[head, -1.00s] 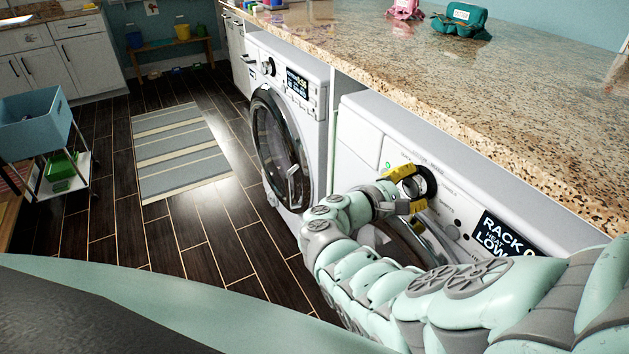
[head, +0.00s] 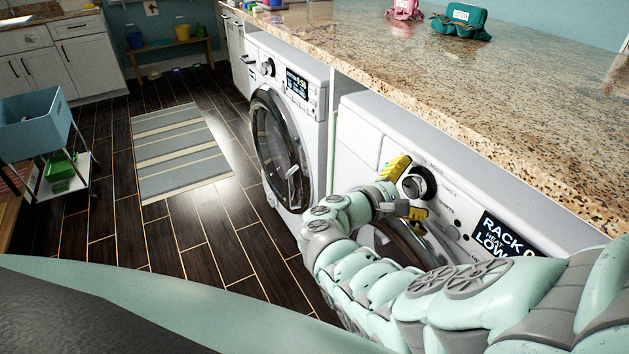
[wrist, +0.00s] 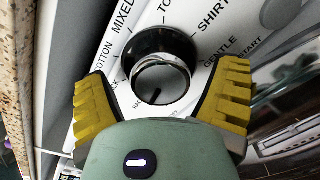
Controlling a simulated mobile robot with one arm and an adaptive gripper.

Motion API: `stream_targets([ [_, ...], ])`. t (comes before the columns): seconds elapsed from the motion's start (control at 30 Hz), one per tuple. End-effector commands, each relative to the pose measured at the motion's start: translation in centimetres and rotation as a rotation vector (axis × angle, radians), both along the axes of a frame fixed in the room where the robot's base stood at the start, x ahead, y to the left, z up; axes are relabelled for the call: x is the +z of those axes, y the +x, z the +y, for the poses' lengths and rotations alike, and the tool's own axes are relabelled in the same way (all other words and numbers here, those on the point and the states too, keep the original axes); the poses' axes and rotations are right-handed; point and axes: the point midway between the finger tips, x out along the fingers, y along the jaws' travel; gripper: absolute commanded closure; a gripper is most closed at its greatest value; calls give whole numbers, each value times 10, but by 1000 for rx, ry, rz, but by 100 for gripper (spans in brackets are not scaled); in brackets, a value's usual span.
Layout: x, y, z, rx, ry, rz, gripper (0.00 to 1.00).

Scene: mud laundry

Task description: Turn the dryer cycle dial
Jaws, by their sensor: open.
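The dryer (head: 355,160) is the near white machine under the counter. Its cycle dial (head: 419,183) is a round knob with a dark ring and silver face, on the front panel. In the wrist view the dial (wrist: 160,78) has a dark pointer mark toward the lower left of its face, and labels such as MIXED, SHIRT and GENTLE ring it. My gripper (head: 407,190) is open at the dial, and in the wrist view its yellow fingers (wrist: 163,105) stand wide on the left and right of the dial, apart from it.
A display (head: 495,240) reading RACK, HEAT and LOW is right of the dial. The granite counter (head: 500,110) overhangs the panel. A second front-loading machine (head: 290,110) stands to the left. The floor by the striped rug (head: 180,150) is open.

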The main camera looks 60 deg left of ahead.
Motion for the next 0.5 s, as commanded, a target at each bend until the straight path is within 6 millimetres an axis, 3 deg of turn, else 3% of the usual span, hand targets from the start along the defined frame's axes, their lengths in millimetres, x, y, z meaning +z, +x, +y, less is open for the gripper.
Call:
stream_targets([
  [0.17, 0, -18, 4, 6, -1, 1, 13],
  [0.5, 2, -88, 11, 9, -2, 2, 13],
])
